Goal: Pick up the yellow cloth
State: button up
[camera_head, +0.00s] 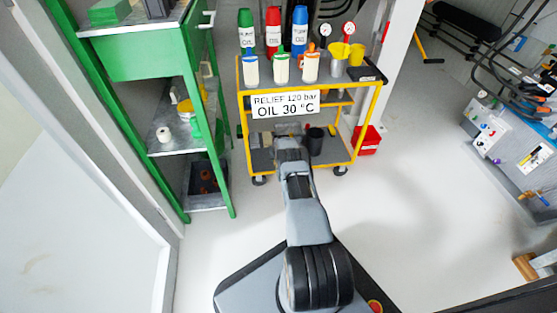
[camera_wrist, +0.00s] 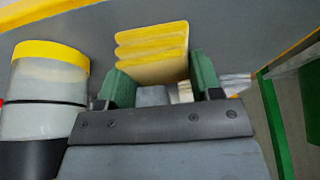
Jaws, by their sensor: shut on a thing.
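The yellow cloth (camera_wrist: 152,52) is a folded stack in the wrist view, over a grey surface. My gripper (camera_wrist: 165,88) has green fingers on both sides of the cloth's near part and is shut on it. A grey block and a small pale piece also show between the fingers. In the head view my arm reaches to the lower part of the yellow cart (camera_head: 352,158); the fingertips and the cloth cannot be made out there.
A clear jar with a yellow lid (camera_wrist: 44,95) stands close left of my gripper. A black cup (camera_head: 315,141) is on the cart's lower shelf. Bottles (camera_head: 273,30) and jugs fill the cart's top.

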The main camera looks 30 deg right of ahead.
jog(key=shift+r+p, duration=0.3)
jog(key=shift+r, duration=0.15)
notch_tip(320, 180, up, 2)
jog(key=shift+r+p, duration=0.25)
jog(key=shift+p, duration=0.4)
jog(key=shift+s+a+r+p, duration=0.3)
jog(key=shift+s+r+p, duration=0.3)
jog(key=shift+s+r, duration=1.35)
jog(key=shift+s+a+r+p, duration=0.45)
jog(key=shift+s+r, duration=0.8)
jog(key=shift+s, duration=1.45)
jog(key=shift+s+a+r+p, duration=0.2)
jog(key=shift+s+r+p, duration=0.5)
jog(key=shift+s+r, duration=1.25)
jog(key=shift+s+f, duration=0.35)
